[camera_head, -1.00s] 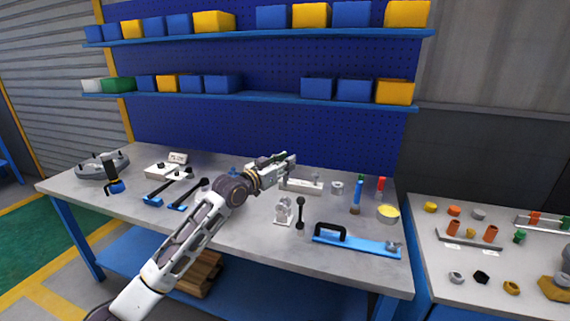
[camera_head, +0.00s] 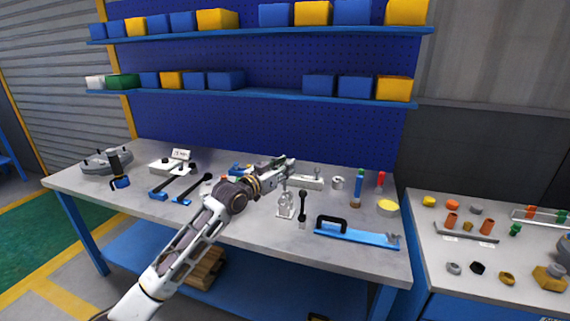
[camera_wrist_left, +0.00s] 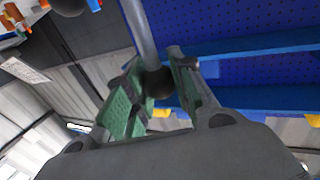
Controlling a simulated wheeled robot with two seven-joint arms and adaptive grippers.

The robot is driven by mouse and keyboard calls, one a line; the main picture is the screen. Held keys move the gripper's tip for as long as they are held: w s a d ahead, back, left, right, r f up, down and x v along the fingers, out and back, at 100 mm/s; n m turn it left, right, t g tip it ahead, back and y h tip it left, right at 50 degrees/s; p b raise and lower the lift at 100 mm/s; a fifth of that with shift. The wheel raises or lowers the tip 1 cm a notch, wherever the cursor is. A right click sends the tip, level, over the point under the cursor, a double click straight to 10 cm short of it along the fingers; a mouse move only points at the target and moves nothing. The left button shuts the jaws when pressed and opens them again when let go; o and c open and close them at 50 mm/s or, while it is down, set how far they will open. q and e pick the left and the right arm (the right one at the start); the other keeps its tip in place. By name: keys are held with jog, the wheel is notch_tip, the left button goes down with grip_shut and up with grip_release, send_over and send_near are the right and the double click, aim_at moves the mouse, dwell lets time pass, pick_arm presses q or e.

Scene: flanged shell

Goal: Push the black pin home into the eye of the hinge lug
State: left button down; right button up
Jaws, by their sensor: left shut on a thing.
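My left gripper (camera_head: 288,164) reaches over the middle of the bench. In the left wrist view its green-padded fingers (camera_wrist_left: 155,88) are closed around a black ball knob (camera_wrist_left: 157,82) on a grey rod (camera_wrist_left: 140,30). A small silver stand (camera_head: 285,206) with a rounded upper part is below the gripper, and a thin rod rises from it. A black ball-topped upright (camera_head: 302,207) is just right of the stand. I cannot tell for certain which part is the black pin, and the eye of the hinge lug is not clear. My right gripper is not in view.
A blue bar with a black handle (camera_head: 357,235) lies at the front right. A white block (camera_head: 305,182) and grey ring (camera_head: 337,183) are behind. A yellow-topped tin (camera_head: 388,207) is at right. Blue-ended tools (camera_head: 160,189) lie left. A second bench (camera_head: 425,235) stands right.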

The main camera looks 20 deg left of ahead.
pick_arm(q)
jog(key=shift+s+f, duration=0.2)
jog(key=shift+s, duration=0.2)
jog(key=s+f+n+y, duration=0.2)
jog(key=s+f+y, duration=0.1)
jog(key=s+f, duration=0.8)
jog(key=s+f+n+t+y, duration=0.1)
jog(key=s+f+y, duration=0.3)
jog(key=s+f, duration=0.7)
notch_tip(320, 180, down, 7)
jog(key=shift+s+a+r+n, duration=0.1)
jog(key=shift+s+a+n, duration=0.35)
jog(key=shift+n, duration=0.35)
jog(key=shift+w, duration=0.1)
